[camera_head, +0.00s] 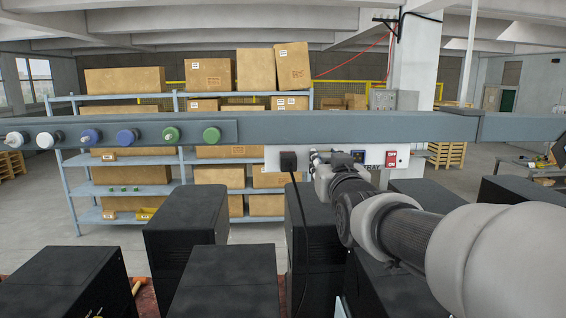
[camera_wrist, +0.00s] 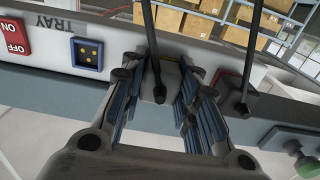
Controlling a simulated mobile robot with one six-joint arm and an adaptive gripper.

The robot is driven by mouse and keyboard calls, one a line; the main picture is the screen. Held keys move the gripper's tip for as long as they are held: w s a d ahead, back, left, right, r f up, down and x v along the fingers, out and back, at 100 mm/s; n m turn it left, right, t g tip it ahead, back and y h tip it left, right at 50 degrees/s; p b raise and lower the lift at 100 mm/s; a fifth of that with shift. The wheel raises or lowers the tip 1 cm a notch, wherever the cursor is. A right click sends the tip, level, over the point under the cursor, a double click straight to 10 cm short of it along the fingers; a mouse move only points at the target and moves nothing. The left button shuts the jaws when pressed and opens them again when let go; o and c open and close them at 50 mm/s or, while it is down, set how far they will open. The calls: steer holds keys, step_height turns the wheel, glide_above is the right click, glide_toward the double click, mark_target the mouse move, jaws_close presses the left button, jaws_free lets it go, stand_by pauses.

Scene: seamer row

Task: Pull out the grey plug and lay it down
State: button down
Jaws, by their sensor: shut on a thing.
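The grey plug (camera_wrist: 160,88) sits between the fingers of my gripper (camera_wrist: 163,75) in the wrist view, with a dark cable running from it. My gripper is shut on it, close to the white panel (camera_wrist: 105,63). I cannot tell whether the plug is fully seated in its socket. In the head view my gripper (camera_head: 322,164) is in front of the panel (camera_head: 331,152), and the grey plug is hidden there.
A black plug (camera_head: 289,160) with a hanging cable is beside my gripper; it also shows in the wrist view (camera_wrist: 238,104). A blue socket (camera_head: 357,156) and red switch (camera_head: 391,159) are on the other side. Black cabinets (camera_head: 186,222) stand below the grey beam (camera_head: 380,126).

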steer(key=shift+s+f, duration=0.15)
steer(key=shift+s+b, duration=0.2)
steer(key=shift+b, duration=0.15)
steer(key=shift+s+b, duration=1.15)
steer(key=shift+s, duration=1.5)
